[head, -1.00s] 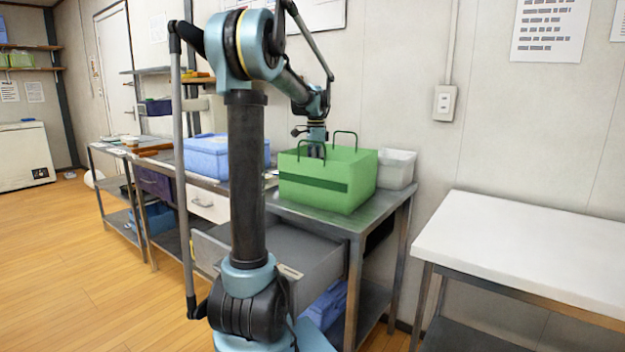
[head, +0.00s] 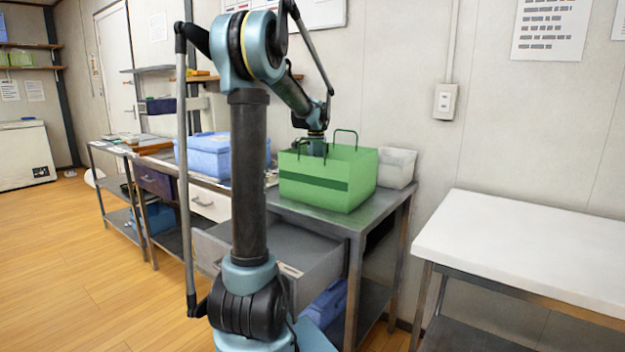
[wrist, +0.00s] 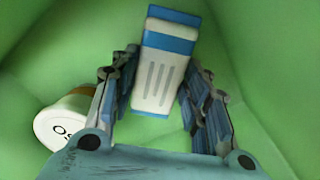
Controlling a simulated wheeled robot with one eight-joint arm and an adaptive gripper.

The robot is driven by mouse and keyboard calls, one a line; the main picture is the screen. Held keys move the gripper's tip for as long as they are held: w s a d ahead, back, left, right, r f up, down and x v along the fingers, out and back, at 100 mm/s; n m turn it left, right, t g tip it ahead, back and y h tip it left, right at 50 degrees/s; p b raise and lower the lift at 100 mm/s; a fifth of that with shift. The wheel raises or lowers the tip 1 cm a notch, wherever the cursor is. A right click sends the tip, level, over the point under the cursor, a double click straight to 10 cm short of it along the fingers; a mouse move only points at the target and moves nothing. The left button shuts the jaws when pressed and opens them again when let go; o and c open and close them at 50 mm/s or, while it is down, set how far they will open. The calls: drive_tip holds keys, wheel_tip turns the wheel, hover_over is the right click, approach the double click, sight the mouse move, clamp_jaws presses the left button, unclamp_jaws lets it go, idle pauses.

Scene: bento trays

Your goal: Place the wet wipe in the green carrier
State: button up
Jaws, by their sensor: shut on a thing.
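The green carrier (head: 326,192) stands on the metal table, with two dark handles on top. My gripper reaches down into it from above, and its fingers are hidden behind the carrier wall in the head view. In the wrist view my gripper (wrist: 155,100) is shut on a white and blue packet with grey stripes, which looks like the wet wipe (wrist: 160,70). The packet is between the fingers, with green carrier walls all around. I cannot tell whether it touches the carrier floor.
A white round container with dark lettering (wrist: 62,125) lies inside the carrier, left of my gripper. A blue box (head: 212,157) is to the left. An open drawer (head: 300,262) juts out below.

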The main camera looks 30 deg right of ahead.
drive_tip(key=shift+f, duration=0.1)
drive_tip(key=o, duration=0.8)
wheel_tip(320, 180, up, 13)
idle(0.6)
